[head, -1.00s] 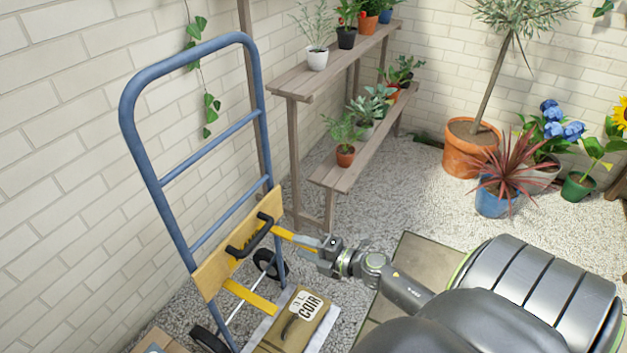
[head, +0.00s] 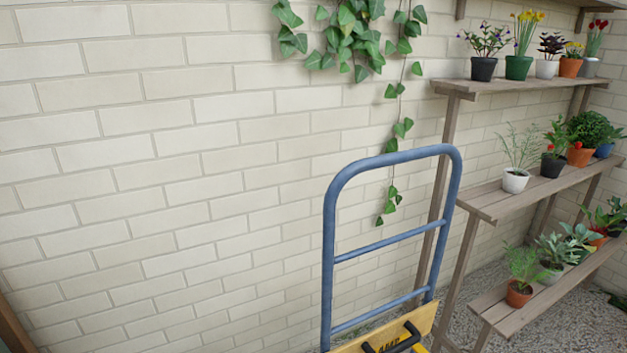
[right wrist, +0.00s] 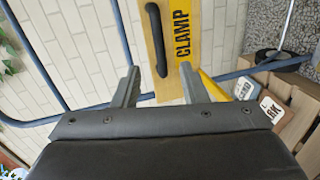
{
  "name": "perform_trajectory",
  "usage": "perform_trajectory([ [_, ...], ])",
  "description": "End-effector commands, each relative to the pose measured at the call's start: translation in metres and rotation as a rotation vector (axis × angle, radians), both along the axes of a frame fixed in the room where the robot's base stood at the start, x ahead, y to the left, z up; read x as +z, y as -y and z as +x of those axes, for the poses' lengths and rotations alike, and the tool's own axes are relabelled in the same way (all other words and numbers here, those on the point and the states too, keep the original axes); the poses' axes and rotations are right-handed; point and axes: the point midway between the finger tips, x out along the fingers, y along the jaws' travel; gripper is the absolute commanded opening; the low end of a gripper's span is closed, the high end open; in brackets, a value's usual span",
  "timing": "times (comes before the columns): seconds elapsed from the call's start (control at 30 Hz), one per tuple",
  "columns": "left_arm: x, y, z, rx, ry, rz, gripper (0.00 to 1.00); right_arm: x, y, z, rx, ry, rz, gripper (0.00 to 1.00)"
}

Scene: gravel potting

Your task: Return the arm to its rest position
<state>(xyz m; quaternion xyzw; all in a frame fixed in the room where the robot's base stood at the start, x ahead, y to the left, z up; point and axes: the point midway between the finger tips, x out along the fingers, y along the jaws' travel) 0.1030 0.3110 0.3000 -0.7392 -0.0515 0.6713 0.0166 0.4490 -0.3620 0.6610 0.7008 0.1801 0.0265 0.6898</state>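My right gripper (right wrist: 160,69) shows in the right wrist view with its two fingers spread wide and nothing held between them. Beyond the fingertips is the clamp board (right wrist: 171,18), with a black handle (right wrist: 157,35) and a yellow strip lettered CLAMP. The handle's lower end lines up with the gap between the fingers; I cannot tell the depth between them. In the head view the clamp board (head: 419,322) shows at the bottom edge on the blue hand truck (head: 329,230). Neither gripper is in the head view, and my left gripper is not seen.
A wooden shelf (head: 492,205) with several potted plants stands at the right. A brick wall (head: 150,200) with hanging ivy (head: 350,35) fills the left and back. In the right wrist view, lettered bags or boxes (right wrist: 272,108) lie at the right, beside gravel (right wrist: 270,20).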

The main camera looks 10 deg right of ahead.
Motion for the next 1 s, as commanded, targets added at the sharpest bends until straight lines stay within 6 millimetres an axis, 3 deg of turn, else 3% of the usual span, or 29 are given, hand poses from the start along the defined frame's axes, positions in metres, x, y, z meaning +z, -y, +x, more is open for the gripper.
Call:
perform_trajectory([
  [0.17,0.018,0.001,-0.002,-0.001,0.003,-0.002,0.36,-0.054,0.028,-0.021,-0.242,-0.162,0.208,0.39],
  [0.27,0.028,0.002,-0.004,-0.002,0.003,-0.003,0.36,-0.100,0.043,-0.050,-0.433,-0.290,0.354,0.39],
  [0.43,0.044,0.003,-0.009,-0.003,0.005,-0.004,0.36,-0.179,0.046,-0.124,-0.765,-0.522,0.577,0.39],
  [0.6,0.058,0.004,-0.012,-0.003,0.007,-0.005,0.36,-0.242,0.019,-0.218,-1.084,-0.759,0.751,0.39],
  [0.8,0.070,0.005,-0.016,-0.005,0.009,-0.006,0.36,-0.278,-0.027,-0.315,-1.373,-0.981,0.873,0.39],
  [0.9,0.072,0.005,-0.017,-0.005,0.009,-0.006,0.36,-0.284,-0.045,-0.344,-1.459,-1.047,0.904,0.39],
  [1.0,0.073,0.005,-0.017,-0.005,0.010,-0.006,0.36,-0.287,-0.054,-0.359,-1.505,-1.082,0.919,0.39],
])
